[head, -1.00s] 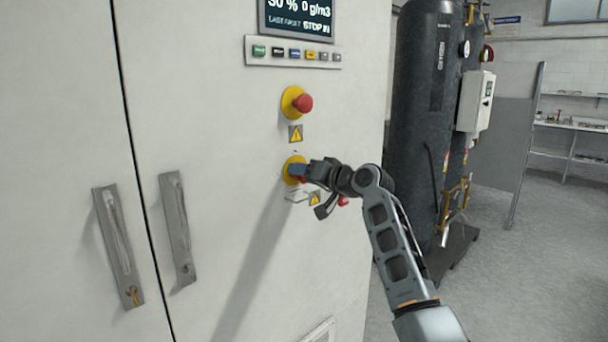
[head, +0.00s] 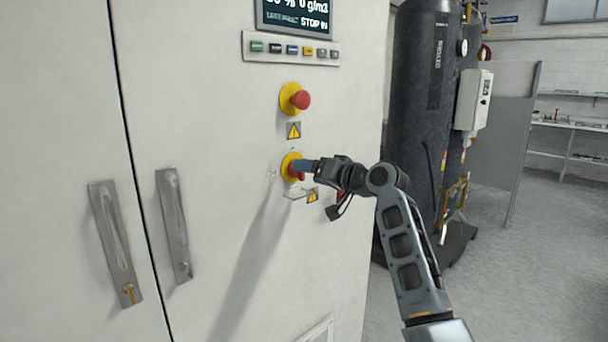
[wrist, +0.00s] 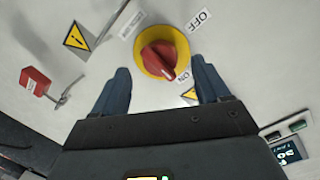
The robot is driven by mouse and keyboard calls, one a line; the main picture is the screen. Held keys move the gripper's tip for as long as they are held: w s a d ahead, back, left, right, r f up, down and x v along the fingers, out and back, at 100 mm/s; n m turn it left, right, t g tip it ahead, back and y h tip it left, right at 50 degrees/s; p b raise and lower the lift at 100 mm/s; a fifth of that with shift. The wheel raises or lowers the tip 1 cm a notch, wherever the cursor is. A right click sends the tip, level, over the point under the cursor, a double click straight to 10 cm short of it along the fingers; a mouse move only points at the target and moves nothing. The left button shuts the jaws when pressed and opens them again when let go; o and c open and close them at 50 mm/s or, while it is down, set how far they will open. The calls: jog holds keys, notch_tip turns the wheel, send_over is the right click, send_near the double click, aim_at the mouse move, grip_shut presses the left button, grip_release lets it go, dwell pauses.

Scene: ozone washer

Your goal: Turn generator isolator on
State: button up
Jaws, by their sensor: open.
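The generator isolator is a red rotary knob (wrist: 160,56) on a yellow disc, set in the pale cabinet front. In the head view the isolator (head: 288,168) is partly hidden by my fingers. In the wrist view, OFF and ON labels stand to its right, and the white mark on the knob is at its lower end, nearer ON than OFF. My gripper (wrist: 161,73) is open, its blue fingers on either side of the knob's lower part. I cannot tell whether they touch it. The gripper also shows in the head view (head: 304,166).
A red emergency-stop button (head: 300,99) sits above the isolator, with a row of small buttons (head: 290,49) and a display (head: 297,17) higher up. A red padlock-like tag (wrist: 36,81) hangs nearby. Door handles (head: 174,225) are at left; a dark tank (head: 415,110) stands at right.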

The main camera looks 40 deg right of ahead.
jog(key=shift+s+d+r+b, duration=0.1)
jog(key=shift+s+b, duration=0.05)
jog(key=shift+s, duration=0.85)
jog(key=shift+s+r+b, duration=0.1)
jog(key=shift+s+b, duration=0.05)
jog(key=shift+s, duration=0.8)
